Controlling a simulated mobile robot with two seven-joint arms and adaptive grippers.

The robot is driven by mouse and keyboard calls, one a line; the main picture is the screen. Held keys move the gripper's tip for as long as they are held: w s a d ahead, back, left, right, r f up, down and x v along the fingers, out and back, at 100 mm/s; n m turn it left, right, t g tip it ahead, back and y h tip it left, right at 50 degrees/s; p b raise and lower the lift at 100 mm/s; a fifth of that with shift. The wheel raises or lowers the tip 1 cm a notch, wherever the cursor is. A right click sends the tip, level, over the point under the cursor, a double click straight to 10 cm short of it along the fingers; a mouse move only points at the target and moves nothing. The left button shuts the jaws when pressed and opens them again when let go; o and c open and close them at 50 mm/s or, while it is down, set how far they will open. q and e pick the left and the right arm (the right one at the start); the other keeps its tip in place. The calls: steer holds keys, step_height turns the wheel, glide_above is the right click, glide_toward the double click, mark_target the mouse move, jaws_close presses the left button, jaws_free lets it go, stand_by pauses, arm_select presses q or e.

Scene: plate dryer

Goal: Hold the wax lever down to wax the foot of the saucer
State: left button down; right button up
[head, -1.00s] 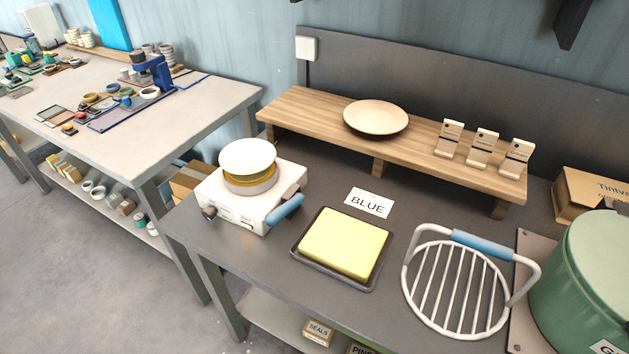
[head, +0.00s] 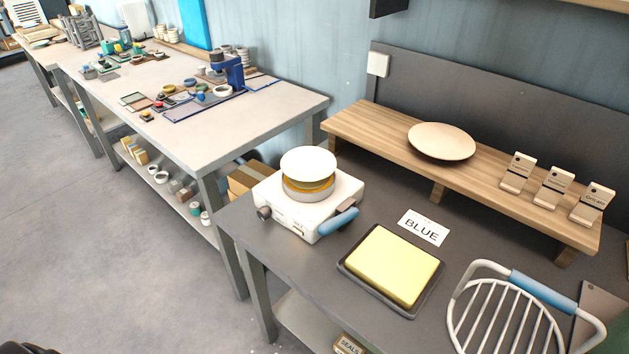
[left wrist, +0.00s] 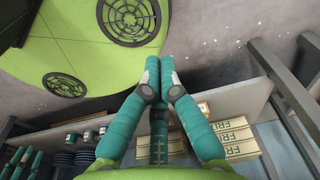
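A white wax heater (head: 318,220) with a dark knob stands at the left end of the dark bench. A blue-handled lever (head: 338,222) sticks out at its front right. A pale round saucer-like disc (head: 308,160) sits over the amber-rimmed round pan (head: 309,193) on the heater; whether it touches the wax I cannot tell. A cream plate (head: 441,141) lies on the wooden shelf. My left gripper (left wrist: 160,62) shows in the left wrist view, its teal fingertips together, with nothing seen between them and away from the heater. My right gripper is in no view.
A yellow sponge in a dark tray (head: 350,268), a BLUE card (head: 424,227) and a white rack with a blue handle (head: 505,322) lie on the bench. Tags stand on the wooden shelf (head: 385,133). A cluttered worktable (head: 190,135) stands left; open floor (head: 100,250) lies in front of it.

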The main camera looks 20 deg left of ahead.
arm_select(q)
steer(key=w+a+r+n+t, duration=0.1)
steer(key=w+r+t, duration=0.1)
steer(key=w+r, duration=0.85)
steer(key=w+a+r+n+t, duration=0.15)
steer(key=w+r, duration=0.35)
steer(key=w, duration=1)
steer(key=w+d+r+t+h, duration=0.1)
steer(key=w+r, duration=0.3)
steer(key=r, duration=1.1)
steer(key=w+d+r+m+t+h, duration=0.1)
steer(key=w+r, duration=0.4)
steer(key=r, duration=1)
steer(key=w+d+r+m+t+h+b, duration=0.1)
steer(key=w+r+t, duration=0.3)
steer(key=r, duration=1.2)
steer(key=shift+w+d+h, duration=0.25)
steer(key=shift+w+h, duration=0.45)
steer(key=shift+h, duration=0.1)
steer(key=shift+w+f, duration=0.1)
